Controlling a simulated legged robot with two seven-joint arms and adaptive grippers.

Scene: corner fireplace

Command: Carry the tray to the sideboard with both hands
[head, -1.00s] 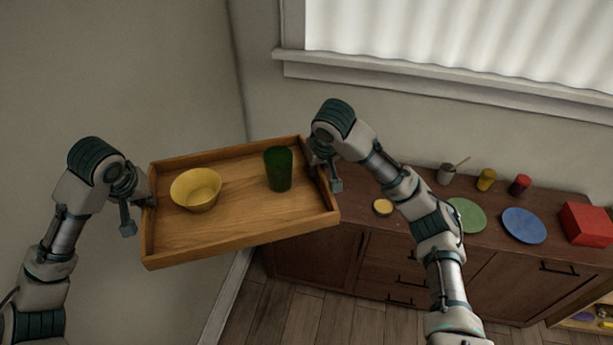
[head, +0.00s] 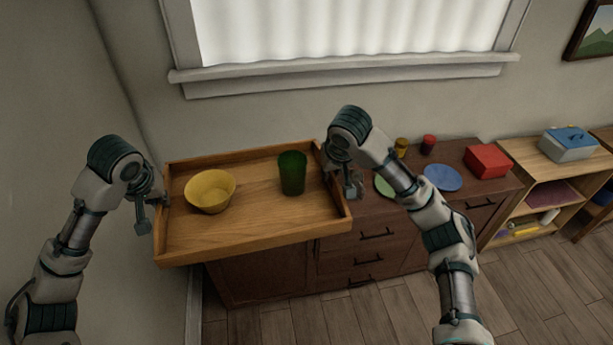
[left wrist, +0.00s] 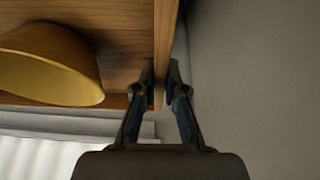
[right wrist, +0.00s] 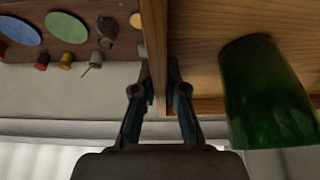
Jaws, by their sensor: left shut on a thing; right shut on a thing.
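The wooden tray (head: 255,235) is held up between my two arms in the head view, in front of the left part of the dark brown sideboard (head: 400,235). A yellow bowl (head: 210,190) stands on its left half and a green cup (head: 292,173) on its right half, both upright. My left gripper (head: 160,201) is shut on the tray's left wall; the left wrist view shows its fingers (left wrist: 159,88) on either side of that wall. My right gripper (head: 333,172) is shut on the right wall, as its fingers (right wrist: 161,85) show in the right wrist view.
On the sideboard are a green plate (head: 384,187), a blue plate (head: 443,177), a yellow cup (head: 401,147), a red cup (head: 428,144) and a red box (head: 488,161). A shelf unit (head: 540,185) stands to its right. A wall and window are behind.

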